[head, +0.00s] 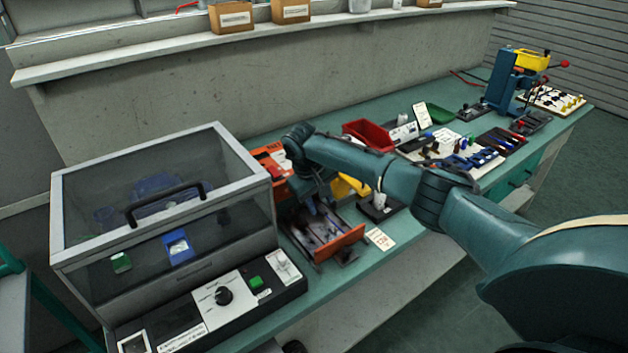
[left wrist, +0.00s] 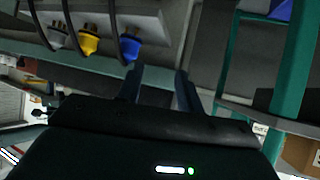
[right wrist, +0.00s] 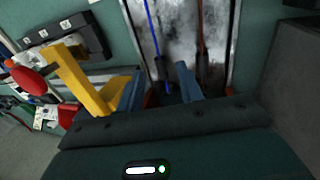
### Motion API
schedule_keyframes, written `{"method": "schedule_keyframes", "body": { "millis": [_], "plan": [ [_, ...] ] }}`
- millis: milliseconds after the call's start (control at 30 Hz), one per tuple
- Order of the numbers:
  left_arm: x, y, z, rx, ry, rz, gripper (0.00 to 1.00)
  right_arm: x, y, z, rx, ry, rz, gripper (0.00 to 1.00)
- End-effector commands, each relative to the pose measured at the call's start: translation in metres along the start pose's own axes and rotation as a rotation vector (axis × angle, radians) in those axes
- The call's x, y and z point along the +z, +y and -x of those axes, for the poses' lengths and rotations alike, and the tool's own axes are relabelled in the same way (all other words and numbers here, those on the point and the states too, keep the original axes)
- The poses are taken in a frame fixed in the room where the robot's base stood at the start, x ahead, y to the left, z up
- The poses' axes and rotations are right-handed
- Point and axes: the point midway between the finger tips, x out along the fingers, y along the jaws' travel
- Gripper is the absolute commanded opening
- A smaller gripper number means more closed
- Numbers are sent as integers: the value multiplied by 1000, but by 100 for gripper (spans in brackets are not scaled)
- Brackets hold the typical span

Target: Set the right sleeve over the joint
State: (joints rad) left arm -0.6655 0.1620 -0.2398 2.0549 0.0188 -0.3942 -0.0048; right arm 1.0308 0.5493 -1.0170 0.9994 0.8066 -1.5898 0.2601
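In the right wrist view a metal-grey tray (right wrist: 178,30) holds a blue wire (right wrist: 152,25) and a red-brown wire (right wrist: 201,25). A dark sleeve-like piece (right wrist: 160,68) is on the blue wire, and another dark piece (right wrist: 203,65) is on the red-brown wire. My right gripper (right wrist: 160,85) is open above the tray's near end; the blue wire shows between its fingers, with no clear contact. The joints cannot be made out. In the head view my right gripper (head: 316,200) partly hides the tray with the orange front (head: 340,243). My left gripper (left wrist: 160,82) is open and empty, away from the wires.
A clear-lidded case (head: 150,200) stands left of the tray, with a control panel (head: 215,305) in front. A yellow part (right wrist: 80,80) stands close beside my right gripper. A red bin (head: 370,135) is behind. Yellow and blue plugs (left wrist: 88,42) hang near my left gripper.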

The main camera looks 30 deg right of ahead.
Motion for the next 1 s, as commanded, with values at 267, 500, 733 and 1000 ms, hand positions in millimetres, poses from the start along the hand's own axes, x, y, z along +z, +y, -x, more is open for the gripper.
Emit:
{"method": "schedule_keyframes", "body": {
  "millis": [267,500,733,1000],
  "plan": [
    [1,0,-1,-1,-1,1,36,-1,0,63,0,6,-1,37],
    [2,0,-1,-1,-1,1,36,0,0,92,1,3,0,37],
    [2,0,-1,0,-1,1,36,0,0,96,1,1,0,37],
    [2,0,-1,0,0,1,36,0,0,95,1,1,0,37]
  ]
}}
